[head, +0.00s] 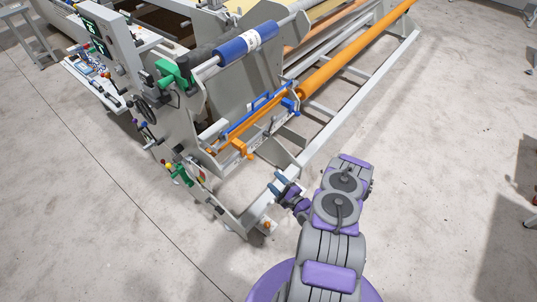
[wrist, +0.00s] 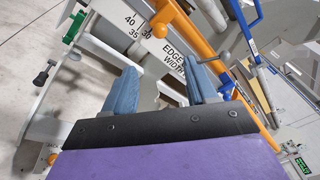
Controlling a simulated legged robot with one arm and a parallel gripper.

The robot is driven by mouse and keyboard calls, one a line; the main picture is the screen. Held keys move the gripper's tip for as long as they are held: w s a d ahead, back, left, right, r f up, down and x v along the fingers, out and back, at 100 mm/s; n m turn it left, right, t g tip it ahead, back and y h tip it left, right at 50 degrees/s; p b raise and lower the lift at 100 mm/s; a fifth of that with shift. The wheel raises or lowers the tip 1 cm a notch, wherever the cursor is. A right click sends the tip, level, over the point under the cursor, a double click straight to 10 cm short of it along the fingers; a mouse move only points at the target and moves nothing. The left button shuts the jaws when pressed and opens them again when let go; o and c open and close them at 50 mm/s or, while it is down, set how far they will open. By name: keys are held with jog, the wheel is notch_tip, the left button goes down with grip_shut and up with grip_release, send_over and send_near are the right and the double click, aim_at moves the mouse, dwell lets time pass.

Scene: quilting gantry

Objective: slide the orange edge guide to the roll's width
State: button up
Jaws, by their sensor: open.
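The orange edge guide (head: 238,147) sits on the gantry's lower front rail in the head view. In the wrist view the orange guide (wrist: 183,24) lies beyond my fingers, beside a white scale plate (wrist: 137,20) marked with numbers and "EDGE WIDTH". My gripper (head: 279,187) is below and to the right of the guide in the head view, apart from it. In the wrist view my gripper (wrist: 161,70) has its two blue fingers spread with nothing held between them. A long orange roll (head: 340,62) lies along the gantry's right side.
A blue handle bar (head: 258,112) runs just behind the guide, and also shows in the wrist view (wrist: 243,35). A blue roll (head: 246,41) is above. A pale frame foot (head: 262,222) stands left of my arm.

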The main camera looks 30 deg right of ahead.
jog(key=b, duration=0.2)
send_near(252, 159)
jog(key=w, duration=0.3)
jog(key=w+b, duration=0.1)
jog(key=w, duration=0.3)
jog(key=w+a+b, duration=0.1)
jog(key=w, duration=0.2)
jog(key=shift+w+f, duration=0.2)
jog(key=shift+f, duration=0.15)
jog(key=shift+w+a+r, duration=0.1)
jog(key=shift+w+a, duration=0.2)
jog(key=shift+w, duration=0.25)
jog(key=shift+d, duration=0.1)
jog(key=shift+c, duration=0.3)
jog(key=shift+d, duration=0.1)
jog(key=c, duration=0.3)
jog(key=shift+w+r, duration=0.1)
grip_shut()
